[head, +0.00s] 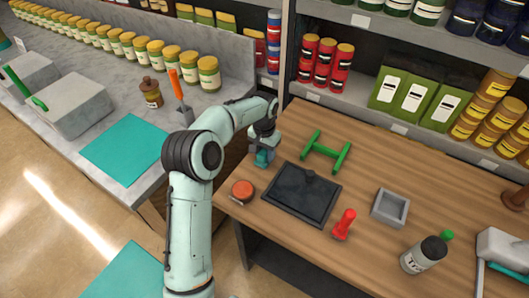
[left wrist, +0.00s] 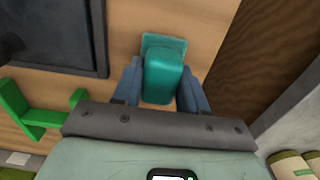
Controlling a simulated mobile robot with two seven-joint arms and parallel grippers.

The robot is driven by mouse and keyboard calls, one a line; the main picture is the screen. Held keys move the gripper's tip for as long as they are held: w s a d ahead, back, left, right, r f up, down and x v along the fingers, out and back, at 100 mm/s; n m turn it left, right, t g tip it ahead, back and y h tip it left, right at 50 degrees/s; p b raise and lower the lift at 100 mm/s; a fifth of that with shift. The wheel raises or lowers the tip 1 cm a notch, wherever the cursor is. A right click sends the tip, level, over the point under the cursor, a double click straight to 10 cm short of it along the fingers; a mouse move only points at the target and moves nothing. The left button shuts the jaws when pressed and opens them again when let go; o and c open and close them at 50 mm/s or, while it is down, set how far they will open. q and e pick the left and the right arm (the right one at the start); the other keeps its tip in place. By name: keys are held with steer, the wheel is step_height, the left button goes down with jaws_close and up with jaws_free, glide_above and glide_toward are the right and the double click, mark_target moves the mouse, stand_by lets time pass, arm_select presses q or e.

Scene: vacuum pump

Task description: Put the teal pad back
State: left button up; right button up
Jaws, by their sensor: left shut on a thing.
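The teal pad (left wrist: 164,72) is a small block-like piece with a square plate at its far end. My left gripper (head: 263,150) is shut on it, with one finger on each side in the left wrist view (left wrist: 161,88). In the head view the pad (head: 263,158) shows just below the gripper, over the table's left end, between the orange round piece and the green frame. I cannot tell whether the pad touches the table. My right gripper is not in view.
On the wooden table (head: 376,151) are a black tray (head: 301,193), green frame (head: 327,152), orange disc (head: 242,190), red piece (head: 344,224), grey square holder (head: 390,208) and bottle (head: 424,255). A flat teal sheet (head: 125,148) lies on the left counter. Stocked shelves stand behind.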

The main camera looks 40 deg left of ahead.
mark_target(265, 150)
arm_select(q)
steer(key=shift+w, duration=0.1)
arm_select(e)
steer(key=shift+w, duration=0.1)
arm_select(q)
steer(key=shift+f, duration=0.2)
steer(key=o, duration=1)
steer(key=shift+r, duration=0.1)
step_height(265, 150, up, 12)
steer(key=shift+r+p, duration=0.2)
steer(key=shift+p, duration=0.65)
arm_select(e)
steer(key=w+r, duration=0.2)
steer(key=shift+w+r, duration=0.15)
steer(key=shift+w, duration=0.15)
